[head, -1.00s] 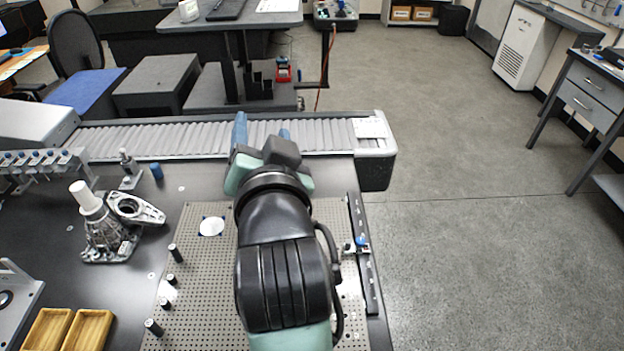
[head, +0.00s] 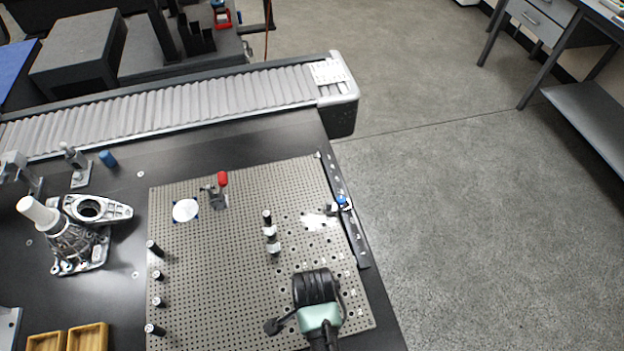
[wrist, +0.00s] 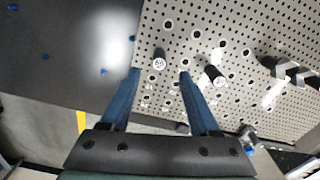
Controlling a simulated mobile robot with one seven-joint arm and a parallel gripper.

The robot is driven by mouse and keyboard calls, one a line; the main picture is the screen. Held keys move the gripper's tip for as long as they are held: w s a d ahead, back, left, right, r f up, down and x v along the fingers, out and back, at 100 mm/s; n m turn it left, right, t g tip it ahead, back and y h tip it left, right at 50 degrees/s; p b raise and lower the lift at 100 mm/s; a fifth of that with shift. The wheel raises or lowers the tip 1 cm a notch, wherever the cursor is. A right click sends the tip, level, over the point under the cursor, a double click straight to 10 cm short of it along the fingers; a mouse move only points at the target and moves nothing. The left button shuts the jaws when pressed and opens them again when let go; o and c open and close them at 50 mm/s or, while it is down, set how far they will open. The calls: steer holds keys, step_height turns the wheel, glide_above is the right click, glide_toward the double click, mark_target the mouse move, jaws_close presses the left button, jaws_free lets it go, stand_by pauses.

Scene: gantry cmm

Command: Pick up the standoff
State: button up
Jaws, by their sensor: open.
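Several short black standoffs with pale tops stand upright along the left side of the perforated plate, one of them (head: 155,248) near its left edge in the head view. The wrist view shows one standoff (wrist: 159,62) upright on the plate, in line with the gap between my fingertips, and another (wrist: 213,75) to the right of the fingers. My gripper (wrist: 160,72) is open and empty, its two blue fingers spread. I cannot tell how far above the standoff it is. In the head view my arm hides the fingers.
The perforated plate (head: 235,270) carries a red-handled clamp (head: 221,186), a black-and-silver post (head: 270,235) and a side rail (head: 345,210). A metal housing (head: 75,240) and wooden trays (head: 88,337) lie left. A roller conveyor (head: 200,104) runs behind.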

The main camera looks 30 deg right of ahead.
steer(key=shift+s+a+f, duration=0.1)
steer(key=shift+f, duration=1.4)
steer(key=shift+a+f, duration=0.1)
steer(key=shift+f, duration=1.35)
jaws_close()
